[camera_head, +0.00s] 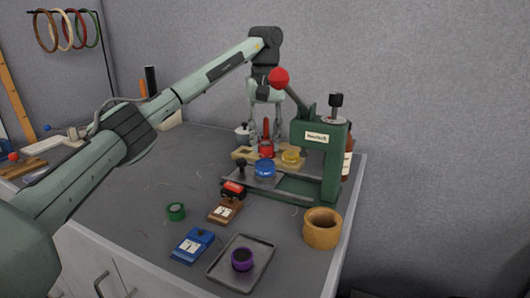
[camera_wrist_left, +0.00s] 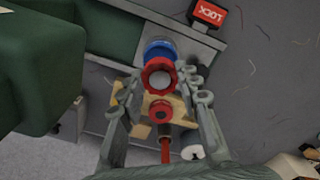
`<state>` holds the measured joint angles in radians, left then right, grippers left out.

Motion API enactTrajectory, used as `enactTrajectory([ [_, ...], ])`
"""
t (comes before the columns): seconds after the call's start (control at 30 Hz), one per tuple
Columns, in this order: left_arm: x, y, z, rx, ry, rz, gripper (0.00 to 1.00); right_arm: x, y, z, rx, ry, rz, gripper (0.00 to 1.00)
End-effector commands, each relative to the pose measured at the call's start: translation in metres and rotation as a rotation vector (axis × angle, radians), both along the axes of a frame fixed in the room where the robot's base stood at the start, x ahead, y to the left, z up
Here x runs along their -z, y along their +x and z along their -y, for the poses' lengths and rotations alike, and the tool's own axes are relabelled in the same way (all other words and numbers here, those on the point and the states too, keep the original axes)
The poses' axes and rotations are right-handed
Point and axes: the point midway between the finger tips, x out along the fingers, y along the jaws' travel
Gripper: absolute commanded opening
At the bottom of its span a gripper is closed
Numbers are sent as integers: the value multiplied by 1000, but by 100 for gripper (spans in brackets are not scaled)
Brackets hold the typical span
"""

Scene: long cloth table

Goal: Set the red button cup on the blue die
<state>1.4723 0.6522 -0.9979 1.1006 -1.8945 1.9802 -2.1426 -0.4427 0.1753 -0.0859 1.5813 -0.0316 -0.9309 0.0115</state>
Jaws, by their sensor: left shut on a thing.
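The red button cup (camera_head: 266,149) is between the fingers of my left gripper (camera_head: 266,142), which is shut on it. In the left wrist view the red cup (camera_wrist_left: 160,75) shows as a ring between the fingertips (camera_wrist_left: 160,82). The blue die (camera_head: 265,169) sits on the metal slide of the green press. In the left wrist view the cup overlaps the near edge of the blue die (camera_wrist_left: 160,47); I cannot tell if they touch. My right gripper is not in view.
The green press (camera_head: 330,160) with its red-knobbed lever (camera_head: 278,77) stands close to my gripper's right. A wooden holder (camera_head: 243,154) with a yellow piece (camera_head: 291,157) lies behind the slide. A red LOCK block (camera_head: 233,188) is in front. A wooden ring (camera_head: 322,229) and a tray (camera_head: 262,247) are nearer.

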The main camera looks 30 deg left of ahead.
Motion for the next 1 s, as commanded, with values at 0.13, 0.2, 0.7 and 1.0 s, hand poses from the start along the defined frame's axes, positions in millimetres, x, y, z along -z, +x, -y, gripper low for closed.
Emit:
enactTrajectory([
  [0.13,23,-1,-1,-1,1,-5,9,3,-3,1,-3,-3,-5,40],
  [0.2,32,-1,-1,-1,0,-3,9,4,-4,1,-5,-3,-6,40],
  [0.7,42,-1,-1,-1,2,-3,9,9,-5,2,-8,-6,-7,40],
  [1.0,53,-2,-1,-1,4,-10,34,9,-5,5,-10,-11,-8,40],
])
